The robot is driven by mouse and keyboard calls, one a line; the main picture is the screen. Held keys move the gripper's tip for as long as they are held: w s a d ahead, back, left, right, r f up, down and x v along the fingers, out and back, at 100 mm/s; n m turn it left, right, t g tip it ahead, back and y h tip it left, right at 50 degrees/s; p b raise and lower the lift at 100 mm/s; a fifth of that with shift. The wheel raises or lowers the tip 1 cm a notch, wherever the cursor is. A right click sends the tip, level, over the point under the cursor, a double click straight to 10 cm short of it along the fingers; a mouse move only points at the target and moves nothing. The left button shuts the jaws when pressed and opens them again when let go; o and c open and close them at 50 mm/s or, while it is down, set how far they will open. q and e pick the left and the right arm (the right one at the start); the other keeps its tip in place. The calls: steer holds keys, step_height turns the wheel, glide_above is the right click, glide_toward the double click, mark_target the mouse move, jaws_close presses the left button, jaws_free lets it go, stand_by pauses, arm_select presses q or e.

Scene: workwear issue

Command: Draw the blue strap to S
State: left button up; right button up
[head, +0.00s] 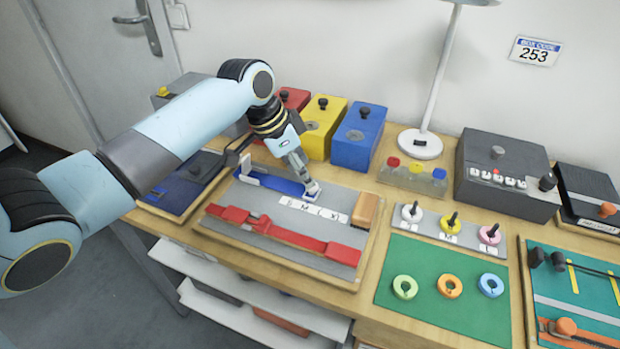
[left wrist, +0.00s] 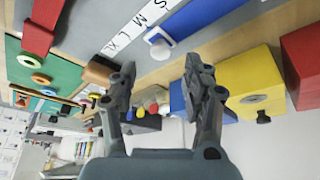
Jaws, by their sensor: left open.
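The blue strap (head: 272,182) lies along the back of a grey board (head: 232,192). It also shows in the left wrist view (left wrist: 203,18), with a white tab (left wrist: 160,44) at its end. A white size strip (head: 313,209) marked S, M, L, XL runs beside it and shows in the left wrist view (left wrist: 140,27). My left gripper (head: 312,187) points down over the tab end of the strap and partly hides it. In the left wrist view its fingers (left wrist: 164,88) are apart with nothing between them. My right gripper is not in view.
A red strap (head: 285,235) lies along the front of the board, and a wooden block (head: 366,209) stands at its right. Yellow (head: 325,128) and blue (head: 358,137) boxes stand behind. A green mat (head: 440,305) with rings lies to the right.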

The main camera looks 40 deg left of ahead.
mark_target(312, 190)
arm_select(q)
steer(key=x, duration=0.4)
steer(key=shift+w+f, duration=0.1)
steer(key=shift+f, duration=0.2)
steer(key=shift+c, duration=1.8)
jaws_close()
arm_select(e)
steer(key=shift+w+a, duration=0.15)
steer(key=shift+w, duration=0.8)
